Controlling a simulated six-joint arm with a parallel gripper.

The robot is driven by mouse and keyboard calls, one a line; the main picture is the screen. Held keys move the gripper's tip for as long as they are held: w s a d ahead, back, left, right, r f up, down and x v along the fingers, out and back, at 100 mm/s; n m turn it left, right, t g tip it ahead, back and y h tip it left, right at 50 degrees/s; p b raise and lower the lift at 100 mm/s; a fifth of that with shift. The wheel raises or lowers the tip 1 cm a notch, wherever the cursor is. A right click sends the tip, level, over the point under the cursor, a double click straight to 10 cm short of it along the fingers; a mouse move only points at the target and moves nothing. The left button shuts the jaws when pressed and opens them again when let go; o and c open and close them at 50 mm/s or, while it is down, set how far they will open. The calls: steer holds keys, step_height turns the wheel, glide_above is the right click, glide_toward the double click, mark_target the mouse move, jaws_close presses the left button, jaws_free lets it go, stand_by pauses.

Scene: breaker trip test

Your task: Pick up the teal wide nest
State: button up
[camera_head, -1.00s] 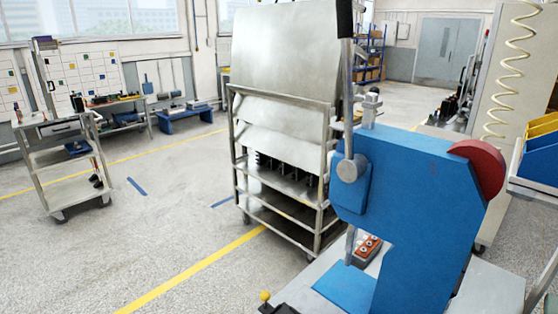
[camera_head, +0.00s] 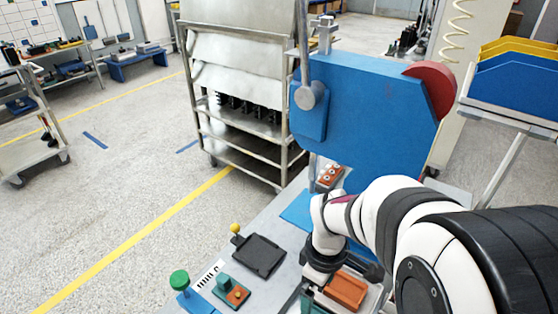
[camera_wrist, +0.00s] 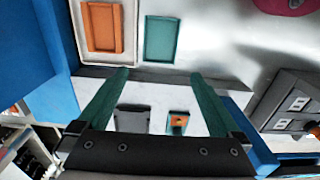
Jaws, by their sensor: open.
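The teal wide nest (camera_wrist: 161,39) shows in the wrist view as a flat teal rectangle with a raised rim, just right of an orange tray (camera_wrist: 102,27). Both lie on a pale surface. My gripper (camera_wrist: 158,74) is open and empty, its two teal fingers wide apart; in the wrist picture the nest shows just beyond the fingertips, apart from them. In the head view my gripper's dark body (camera_head: 324,262) is low over the bench beside the orange tray (camera_head: 346,290). The nest cannot be told apart there from the teal finger.
A blue press frame (camera_head: 365,105) with a red wheel stands behind my arm. On the bench lie a dark tray (camera_head: 258,254), a teal block with an orange part (camera_head: 232,291) and a green knob (camera_head: 180,280). A steel cart (camera_head: 240,140) stands behind the bench.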

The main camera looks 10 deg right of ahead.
steer(key=f, duration=0.9)
steer(key=s+d+f, duration=0.1)
steer(key=f, duration=0.3)
steer(key=shift+f, duration=0.2)
steer(key=shift+r, duration=0.1)
steer(key=c, duration=1.4)
step_height(320, 180, up, 10)
steer(key=w+a+r, duration=0.2)
steer(key=w+a, duration=0.3)
steer(key=w, duration=0.4)
steer(key=w+a+r, duration=0.2)
steer(key=w+a, duration=0.4)
steer(key=w, duration=0.3)
steer(key=shift+w, duration=0.35)
